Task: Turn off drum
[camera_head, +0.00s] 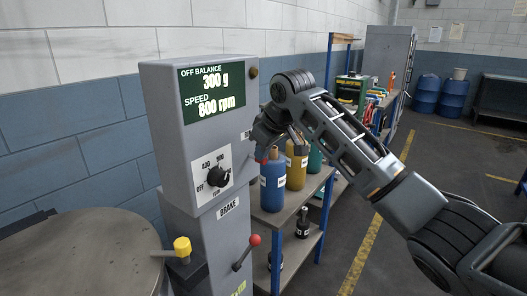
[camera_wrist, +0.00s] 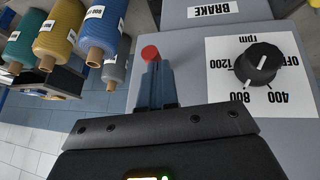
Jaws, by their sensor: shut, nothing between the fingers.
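The drum's grey control cabinet (camera_head: 165,120) has a screen (camera_head: 212,92) reading off balance 300 g and speed 800 rpm. Below it, a black rotary knob (camera_head: 218,176) sits on a white dial plate (camera_head: 205,162).
A red-knobbed lever (camera_head: 255,239) stands below the BRAKE label (camera_head: 228,207). A red ball (camera_wrist: 150,52) shows beyond my fingertips. A yellow-topped knob (camera_head: 182,246) stands by the round drum lid (camera_head: 85,255). Blue (camera_head: 272,185) and yellow (camera_head: 296,170) yarn cones stand on a shelf.

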